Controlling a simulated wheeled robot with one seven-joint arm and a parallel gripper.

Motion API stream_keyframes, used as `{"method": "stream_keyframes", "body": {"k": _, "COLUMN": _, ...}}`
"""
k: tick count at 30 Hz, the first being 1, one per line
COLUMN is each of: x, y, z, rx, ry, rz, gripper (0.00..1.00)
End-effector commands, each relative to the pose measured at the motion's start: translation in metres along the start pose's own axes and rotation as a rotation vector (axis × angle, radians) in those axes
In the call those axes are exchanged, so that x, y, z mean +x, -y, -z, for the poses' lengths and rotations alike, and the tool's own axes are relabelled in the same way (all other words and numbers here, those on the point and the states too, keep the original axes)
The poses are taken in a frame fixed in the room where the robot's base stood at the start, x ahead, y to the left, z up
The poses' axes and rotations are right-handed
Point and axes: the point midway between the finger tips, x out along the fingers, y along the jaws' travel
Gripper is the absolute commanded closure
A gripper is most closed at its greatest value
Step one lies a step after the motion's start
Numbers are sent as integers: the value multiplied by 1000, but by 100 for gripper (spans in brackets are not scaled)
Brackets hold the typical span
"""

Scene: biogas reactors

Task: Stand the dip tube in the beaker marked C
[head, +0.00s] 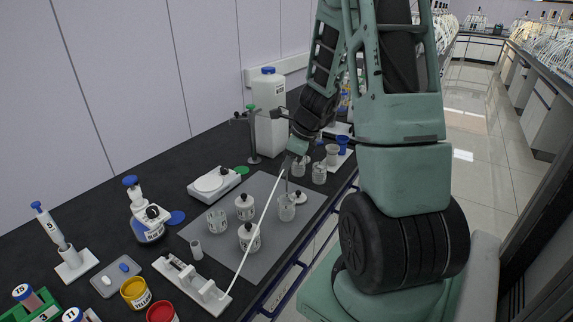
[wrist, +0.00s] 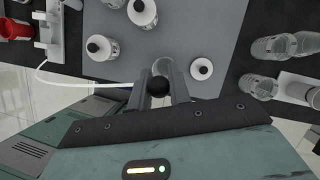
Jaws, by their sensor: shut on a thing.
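My gripper (head: 294,160) is shut on the dip tube, whose black top (wrist: 158,87) shows between the fingers in the wrist view. In the head view its thin stem (head: 287,183) hangs roughly upright below the fingers. A clear glass beaker (head: 287,209) stands under it, and the stem's lower end appears at or inside its mouth; I cannot tell how deep. This beaker's rim also shows behind the fingers in the wrist view (wrist: 163,66). A white hose (head: 258,226) runs from the gripper toward a white rack (head: 193,285). I cannot read the beaker's marking.
Black-capped bottles (head: 245,207) and another glass beaker (head: 216,220) stand on the grey mat (head: 262,187). More glassware (head: 319,172) stands behind. A scale (head: 213,182) sits left.

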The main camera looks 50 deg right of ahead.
Motion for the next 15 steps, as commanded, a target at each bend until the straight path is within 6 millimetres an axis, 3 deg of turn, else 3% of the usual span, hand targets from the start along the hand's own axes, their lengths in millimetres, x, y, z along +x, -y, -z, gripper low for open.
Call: {"method": "stream_keyframes", "body": {"k": 15, "x": 50, "y": 0, "z": 21, "rx": 0, "ry": -1, "rz": 0, "gripper": 100}}
